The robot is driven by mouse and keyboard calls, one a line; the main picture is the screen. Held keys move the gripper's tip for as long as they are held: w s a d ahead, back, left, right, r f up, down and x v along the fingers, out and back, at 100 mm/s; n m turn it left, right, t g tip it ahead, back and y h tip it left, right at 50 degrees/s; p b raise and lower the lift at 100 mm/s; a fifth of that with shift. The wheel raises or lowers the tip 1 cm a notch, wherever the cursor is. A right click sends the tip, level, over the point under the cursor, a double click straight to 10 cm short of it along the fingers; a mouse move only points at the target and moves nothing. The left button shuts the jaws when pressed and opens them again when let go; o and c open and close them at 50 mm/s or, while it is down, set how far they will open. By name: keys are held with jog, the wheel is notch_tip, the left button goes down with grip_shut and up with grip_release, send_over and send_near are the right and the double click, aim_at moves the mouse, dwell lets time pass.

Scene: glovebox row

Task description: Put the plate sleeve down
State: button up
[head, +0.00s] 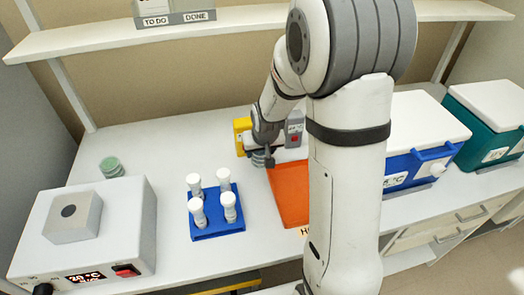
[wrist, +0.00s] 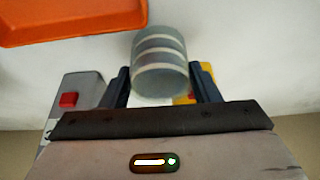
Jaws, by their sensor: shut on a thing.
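The plate sleeve (wrist: 160,62) is a short, see-through grey-green cylinder with pale bands, like stacked dishes. My gripper (wrist: 160,84) is shut on it, with one dark finger on each side in the wrist view. In the head view the plate sleeve (head: 259,158) shows small below my gripper (head: 263,151), partly hidden by it. It is over the back middle of the white bench, just left of the orange tray (head: 290,195). I cannot tell whether it touches the bench. The tray also shows at the upper left of the wrist view (wrist: 75,22).
A blue rack (head: 217,229) holds several white-capped tubes. A heater box (head: 120,222) and a small green stack (head: 110,166) are at left. A yellow object (head: 241,127) and a grey box with a red button (head: 294,127) stand behind my gripper. Blue (head: 400,170) and teal (head: 485,146) coolers are right.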

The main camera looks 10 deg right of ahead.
jog(key=shift+f, duration=0.25)
jog(key=shift+f, duration=0.2)
jog(key=o, duration=1.1)
jog(key=shift+r, duration=0.1)
jog(key=shift+c, duration=0.2)
